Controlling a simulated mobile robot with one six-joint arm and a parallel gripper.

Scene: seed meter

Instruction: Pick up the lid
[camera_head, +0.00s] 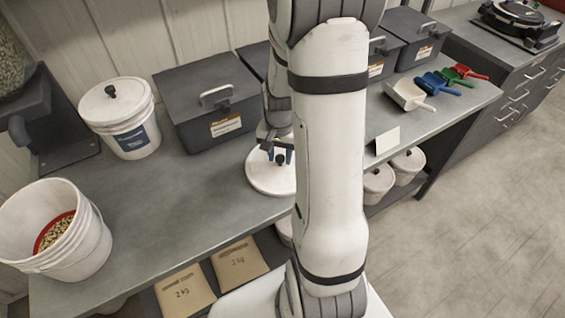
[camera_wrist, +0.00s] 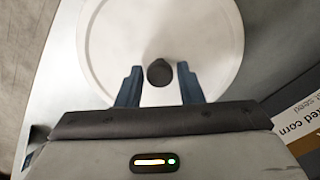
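The lid (camera_head: 265,176) is a round white disc with a dark knob, lying flat on the grey bench. In the wrist view the lid (camera_wrist: 110,45) fills the upper middle, with its knob (camera_wrist: 159,72) near the centre. My gripper (camera_wrist: 158,88) has two blue fingers, open, one on each side of the knob with gaps to both. In the head view my gripper (camera_head: 280,157) is right at the lid's knob, partly hidden by my arm, which also covers the lid's right side.
An open white bucket (camera_head: 85,250) with seed and a red scoop or dish stands at left. A lidded white bucket (camera_head: 125,125) and dark bins (camera_head: 190,85) stand at the back.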

